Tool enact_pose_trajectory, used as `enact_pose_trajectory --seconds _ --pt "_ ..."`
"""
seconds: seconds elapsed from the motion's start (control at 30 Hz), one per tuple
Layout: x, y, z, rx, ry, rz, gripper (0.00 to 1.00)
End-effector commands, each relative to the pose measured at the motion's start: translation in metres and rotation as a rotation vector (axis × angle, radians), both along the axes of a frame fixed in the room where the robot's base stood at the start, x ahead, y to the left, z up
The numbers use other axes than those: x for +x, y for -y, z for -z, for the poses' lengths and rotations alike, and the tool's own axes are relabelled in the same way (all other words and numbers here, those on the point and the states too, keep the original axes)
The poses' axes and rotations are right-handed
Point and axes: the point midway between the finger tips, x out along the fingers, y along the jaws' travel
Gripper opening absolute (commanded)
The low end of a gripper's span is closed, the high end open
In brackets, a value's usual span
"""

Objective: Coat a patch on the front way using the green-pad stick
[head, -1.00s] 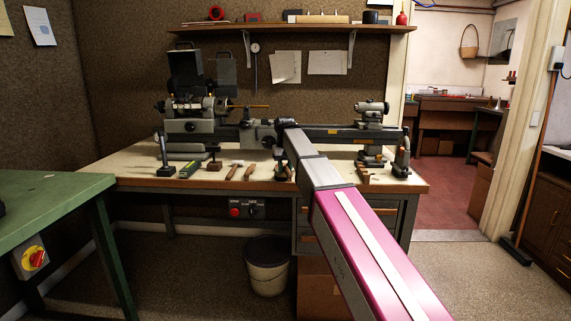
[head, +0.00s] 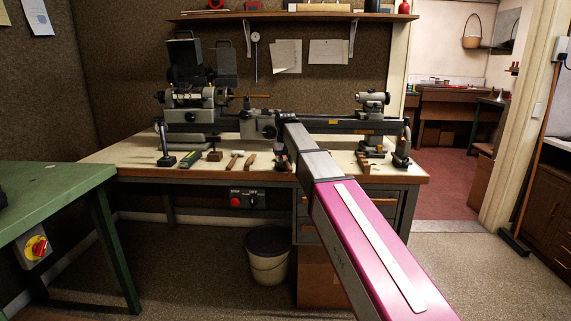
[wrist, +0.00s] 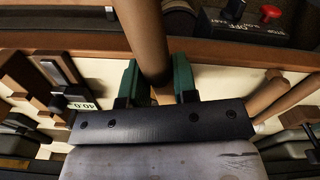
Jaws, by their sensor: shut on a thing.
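In the wrist view my gripper (wrist: 156,92) is shut on a brown round wooden handle (wrist: 150,40), which runs up out of the frame between the two green fingers. The handle's far end and any pad are hidden, so I cannot tell if this is the green-pad stick. In the head view my arm covers the gripper. The lathe on the bench has a long dark bed (head: 345,127), whose front way faces me. I cannot make out a coated patch on it.
The bench (head: 120,167) has two wooden-handled hammers (head: 250,161), a small dark stand (head: 214,154) and other tools along its front. The headstock (head: 190,97) is left, the tailstock (head: 373,103) right. A green table (head: 60,190) stands at left, a bucket (head: 268,262) below the bench.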

Motion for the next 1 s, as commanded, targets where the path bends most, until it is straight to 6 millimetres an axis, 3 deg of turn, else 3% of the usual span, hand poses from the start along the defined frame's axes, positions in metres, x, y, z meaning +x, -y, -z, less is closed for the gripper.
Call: enact_pose_trajectory --seconds 1.0 --pt "0.0 0.0 0.0096 0.0 0.0 0.0 0.08"
